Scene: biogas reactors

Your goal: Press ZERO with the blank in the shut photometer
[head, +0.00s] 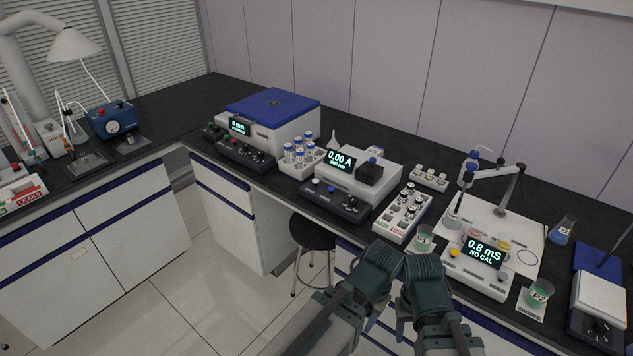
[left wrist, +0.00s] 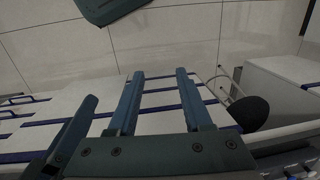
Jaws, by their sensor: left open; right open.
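The white photometer (head: 350,172) stands on the dark bench near the middle of the head view. Its display (head: 340,161) reads 0.00 A. Its dark sample cover (head: 370,173) looks shut, and no blank shows inside. The dark front panel (head: 322,203) carries a white button (head: 316,182), a blue button (head: 332,188) and a dark knob (head: 352,203); I cannot read which is ZERO. My left gripper (head: 378,270) and right gripper (head: 422,283) are side by side before the bench edge, apart from the photometer. Both are open and empty. The left wrist view shows spread left fingers (left wrist: 160,100).
A rack of vials (head: 406,214) stands right of the photometer, with another vial rack (head: 301,158) to its left. A dark stool (head: 312,232) stands below.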

